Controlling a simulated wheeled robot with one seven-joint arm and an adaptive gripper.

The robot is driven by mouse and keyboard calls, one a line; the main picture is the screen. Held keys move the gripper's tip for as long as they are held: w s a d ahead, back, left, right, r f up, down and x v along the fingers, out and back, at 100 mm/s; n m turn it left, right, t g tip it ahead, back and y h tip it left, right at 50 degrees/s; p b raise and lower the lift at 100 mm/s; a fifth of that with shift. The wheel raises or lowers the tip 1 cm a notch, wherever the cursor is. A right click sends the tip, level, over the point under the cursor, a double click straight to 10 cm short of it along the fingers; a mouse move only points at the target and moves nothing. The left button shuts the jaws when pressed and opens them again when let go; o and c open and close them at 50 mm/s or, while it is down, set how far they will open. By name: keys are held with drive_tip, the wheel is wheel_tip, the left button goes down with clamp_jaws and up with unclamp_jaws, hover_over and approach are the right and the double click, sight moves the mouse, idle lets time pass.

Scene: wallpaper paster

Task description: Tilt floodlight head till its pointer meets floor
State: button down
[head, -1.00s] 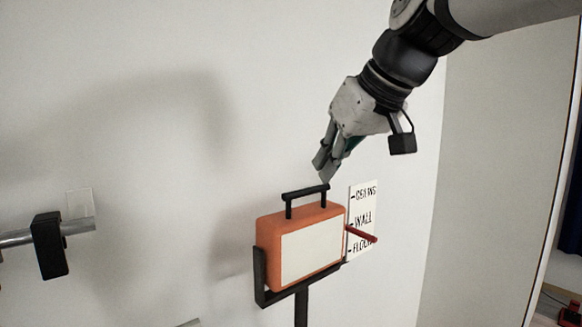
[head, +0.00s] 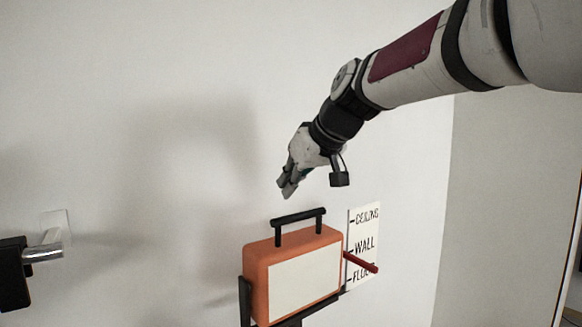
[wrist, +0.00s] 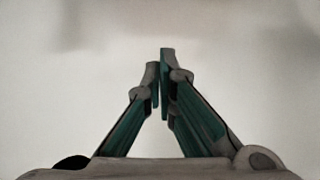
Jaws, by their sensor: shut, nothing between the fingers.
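The orange floodlight head (head: 256,272) with a pale front panel sits in a dark bracket (head: 245,300) in the head view. A black handle (head: 298,216) stands on its top. A red pointer (head: 361,262) sticks out from its right side, across a white label card (head: 367,228) marked CEILING, WALL and FLOOR. The pointer's tip lies between the WALL and FLOOR marks as seen from here. My gripper (head: 285,190) is shut and empty, above and slightly left of the handle, apart from it. In the wrist view my fingers (wrist: 160,75) are close together against a blank pale background.
A pale wall (head: 150,100) stands behind the floodlight. A metal lever handle with a black part (head: 14,272) is at the far left. The space around my gripper is clear.

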sight(307, 213)
drive_tip(key=shift+s+d+f, duration=0.2)
drive_tip(key=shift+s+d, duration=0.2)
drive_tip(key=shift+s, duration=0.2)
drive_tip(key=shift+s+d+f, duration=0.2)
drive_tip(key=shift+s+d, duration=0.15)
drive_tip(key=shift+s, duration=0.2)
drive_tip(key=shift+s+d+f, duration=0.3)
drive_tip(key=shift+s+f, duration=0.1)
drive_tip(key=shift+s, duration=0.05)
drive_tip(key=shift+s+d+f+t+y+b, duration=0.25)
drive_tip(key=shift+s+d+t+b, duration=0.35)
drive_tip(key=shift+b, duration=1.75)
drive_tip(key=s+d+f+t+y+b, duration=0.3)
drive_tip(key=s+b, duration=0.4)
drive_tip(key=b, duration=2)
drive_tip(key=shift+s+d+f+t+y, duration=0.35)
drive_tip(key=shift+d+f+t, duration=0.25)
drive_tip(key=shift+d+t, duration=0.4)
drive_tip(key=shift+a, duration=0.1)
